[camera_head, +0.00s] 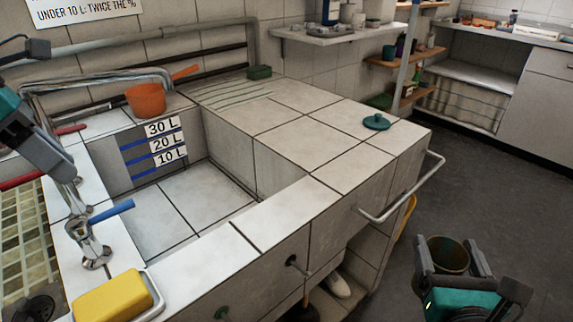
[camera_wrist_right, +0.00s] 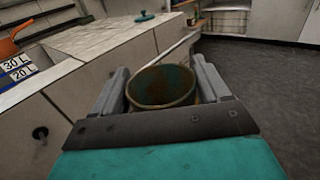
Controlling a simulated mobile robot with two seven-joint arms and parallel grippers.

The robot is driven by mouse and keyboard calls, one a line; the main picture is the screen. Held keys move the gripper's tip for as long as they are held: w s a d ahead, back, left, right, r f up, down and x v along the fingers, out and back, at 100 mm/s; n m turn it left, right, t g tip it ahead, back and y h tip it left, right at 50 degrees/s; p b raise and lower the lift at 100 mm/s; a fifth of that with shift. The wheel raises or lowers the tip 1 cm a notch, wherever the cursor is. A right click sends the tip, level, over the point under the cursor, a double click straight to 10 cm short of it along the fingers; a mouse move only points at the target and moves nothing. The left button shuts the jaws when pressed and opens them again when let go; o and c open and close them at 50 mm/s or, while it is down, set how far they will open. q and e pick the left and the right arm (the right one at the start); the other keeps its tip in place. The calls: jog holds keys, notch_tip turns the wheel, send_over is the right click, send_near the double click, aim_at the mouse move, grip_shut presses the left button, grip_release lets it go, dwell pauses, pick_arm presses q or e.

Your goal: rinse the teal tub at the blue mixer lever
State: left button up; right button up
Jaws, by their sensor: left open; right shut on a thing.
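The tub (camera_head: 448,254) is in my right gripper (camera_head: 470,268), at the lower right of the head view, over the floor beside the counter. In the right wrist view the tub (camera_wrist_right: 163,86) sits between the two fingers, its mouth facing up. Its rim and inside look brownish with teal patches; its lower part is hidden. The blue mixer lever (camera_head: 113,212) sticks out from a chrome valve (camera_head: 88,235) on the sink's left ledge. My left gripper (camera_head: 48,152) is open at the left edge, close above the chrome fittings, and partly cut off.
The tiled basin (camera_head: 170,215) looks empty, with level marks on its wall. An orange pot (camera_head: 146,100) stands behind it. A yellow sponge (camera_head: 112,295) lies in a dish at the front. A teal lid (camera_head: 376,121) lies on the clear counter. A rail (camera_head: 405,195) juts from the counter's right side.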

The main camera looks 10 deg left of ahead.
aim_at(104, 216)
pick_arm(q)
jog(key=x, duration=0.8)
jog(key=shift+d+f, duration=0.15)
jog(key=shift+f, duration=0.15)
grip_shut()
jog(key=shift+p, duration=0.3)
